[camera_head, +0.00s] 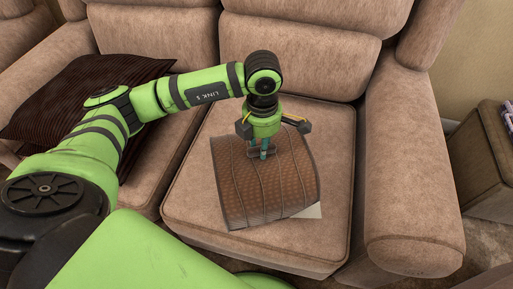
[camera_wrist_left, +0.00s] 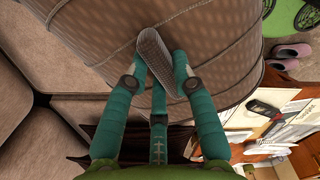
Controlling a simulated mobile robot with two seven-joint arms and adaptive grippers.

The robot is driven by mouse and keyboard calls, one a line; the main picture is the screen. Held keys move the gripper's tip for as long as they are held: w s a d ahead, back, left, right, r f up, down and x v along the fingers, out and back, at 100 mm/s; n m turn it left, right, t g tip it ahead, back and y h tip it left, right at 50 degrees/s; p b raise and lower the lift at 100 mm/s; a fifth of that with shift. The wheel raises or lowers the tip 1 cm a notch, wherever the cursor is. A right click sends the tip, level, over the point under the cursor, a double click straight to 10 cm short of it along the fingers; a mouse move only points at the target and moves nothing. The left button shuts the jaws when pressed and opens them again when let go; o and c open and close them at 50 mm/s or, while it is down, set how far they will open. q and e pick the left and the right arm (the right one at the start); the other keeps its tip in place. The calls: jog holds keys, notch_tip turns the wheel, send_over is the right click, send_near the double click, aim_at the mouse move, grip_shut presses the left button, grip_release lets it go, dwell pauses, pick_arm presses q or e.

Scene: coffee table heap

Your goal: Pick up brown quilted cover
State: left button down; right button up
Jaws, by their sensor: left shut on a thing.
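The brown quilted cover (camera_head: 285,185) lies on the right seat cushion of the beige sofa in the head view, with stitched lines across it. My left gripper (camera_head: 262,153) is over its upper part, pointing down. In the left wrist view the teal fingers (camera_wrist_left: 163,75) are shut on a pinched fold of the cover (camera_wrist_left: 232,35). The cover's lower edge and side look layered. My right gripper is not in view.
A beige sofa (camera_head: 335,235) surrounds the cover, with an armrest (camera_head: 405,215) at right. A dark striped pillow (camera_head: 60,95) lies on the left seat. A pale sheet corner (camera_head: 309,211) shows at the cover's lower right. A side table (camera_head: 490,160) stands at far right.

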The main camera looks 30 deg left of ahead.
pick_arm(q)
jog(key=d+r, duration=0.2)
jog(key=d, duration=0.1)
jog(key=s+d+r, duration=0.1)
jog(key=d+r, duration=0.1)
jog(key=d, duration=0.1)
jog(key=d+r, duration=0.2)
jog(key=d, duration=0.2)
jog(key=shift+s+d, duration=0.1)
jog(key=shift+s, duration=0.3)
dwell(0.3)
